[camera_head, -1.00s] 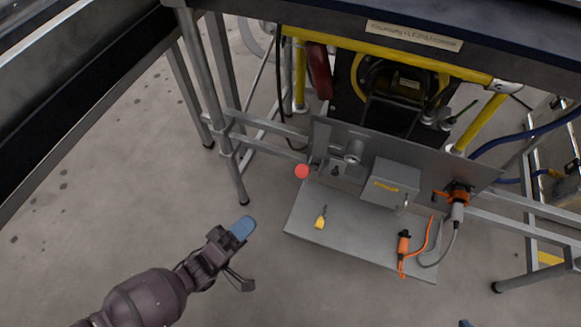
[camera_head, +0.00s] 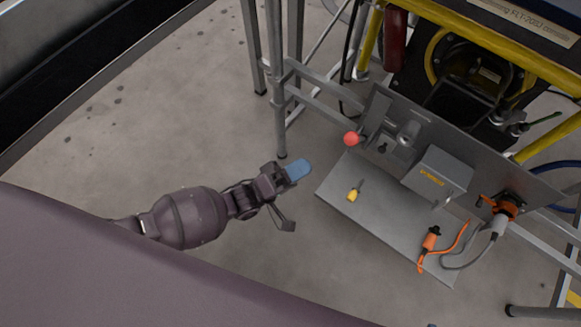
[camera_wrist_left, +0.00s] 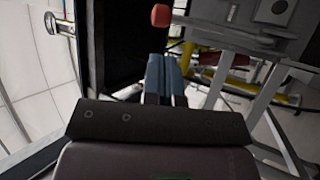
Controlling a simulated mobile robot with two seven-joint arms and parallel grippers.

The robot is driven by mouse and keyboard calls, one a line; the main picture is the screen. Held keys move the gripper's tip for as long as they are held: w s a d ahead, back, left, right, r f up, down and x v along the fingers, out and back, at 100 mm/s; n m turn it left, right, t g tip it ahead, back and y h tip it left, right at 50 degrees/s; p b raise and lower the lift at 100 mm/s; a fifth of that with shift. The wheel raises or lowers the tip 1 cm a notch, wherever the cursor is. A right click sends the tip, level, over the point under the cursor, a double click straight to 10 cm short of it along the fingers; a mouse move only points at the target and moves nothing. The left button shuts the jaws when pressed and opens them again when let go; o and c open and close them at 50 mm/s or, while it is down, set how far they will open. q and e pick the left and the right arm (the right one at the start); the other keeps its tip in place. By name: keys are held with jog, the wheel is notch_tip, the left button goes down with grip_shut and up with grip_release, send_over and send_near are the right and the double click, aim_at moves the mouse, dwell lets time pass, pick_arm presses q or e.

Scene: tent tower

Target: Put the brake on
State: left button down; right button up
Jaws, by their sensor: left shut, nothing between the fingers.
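A lever with a red round knob (camera_head: 351,138) stands at the left end of a grey metal panel (camera_head: 450,150), above a grey shelf. I take it to be the brake; no label on it can be read. The knob also shows at the top of the left wrist view (camera_wrist_left: 161,15), ahead of and above the fingers. My left gripper (camera_head: 299,169) has blue fingertips and is shut and empty. In the head view it is left of and below the knob, apart from it. In the left wrist view the fingers (camera_wrist_left: 164,76) lie side by side. My right gripper is not in view.
A grey box (camera_head: 437,175) is fixed to the panel. A metal frame leg (camera_head: 279,115) stands left of the knob.

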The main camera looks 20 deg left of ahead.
aim_at(358, 139)
pick_arm(q)
jog(key=x, duration=0.8)
jog(key=shift+w+d, duration=0.25)
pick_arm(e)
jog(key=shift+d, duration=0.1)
pick_arm(q)
jog(key=shift+r, duration=0.2)
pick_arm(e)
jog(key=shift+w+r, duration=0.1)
